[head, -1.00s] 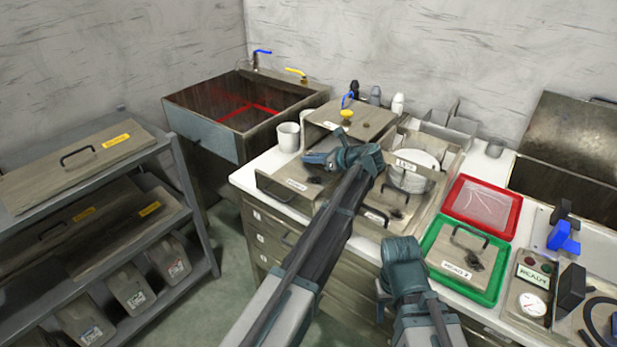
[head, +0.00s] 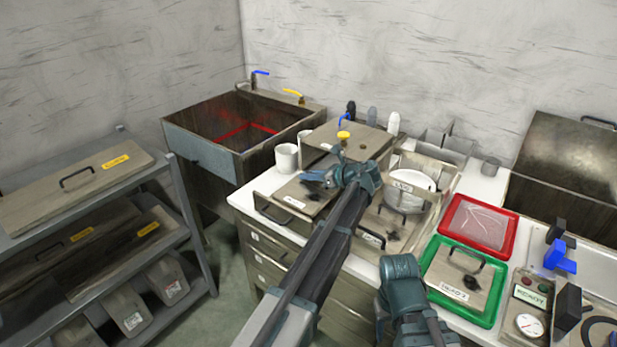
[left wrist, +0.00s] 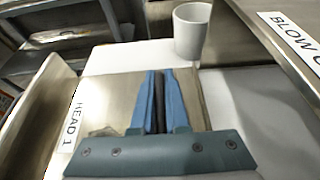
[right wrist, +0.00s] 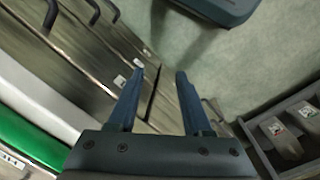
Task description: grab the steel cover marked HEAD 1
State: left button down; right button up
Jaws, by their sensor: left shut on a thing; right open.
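The steel cover marked HEAD 1 (head: 297,190) is a flat plate with a white label, at the left of the bench station. It also shows in the left wrist view (left wrist: 108,88) with the label at its left side. My left gripper (head: 318,178) is over it, its fingers (left wrist: 158,75) closed on the cover's dark handle bar, mostly hidden between them. I cannot tell whether the cover is lifted. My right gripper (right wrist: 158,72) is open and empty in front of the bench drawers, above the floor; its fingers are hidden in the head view.
A mug (left wrist: 190,30) stands close to the cover. A raised steel box (head: 365,138) borders it. A cover marked HEAD 2 (head: 462,265) lies in a green tray (head: 432,284), by a red tray (head: 514,226). A sink (head: 195,142) and shelf rack (head: 185,205) stand left.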

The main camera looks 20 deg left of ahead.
pick_arm(q)
notch_tip(320, 180, up, 8)
jog(key=p, duration=0.7)
jog(key=shift+r+p, duration=0.25)
jog(key=shift+p, duration=0.05)
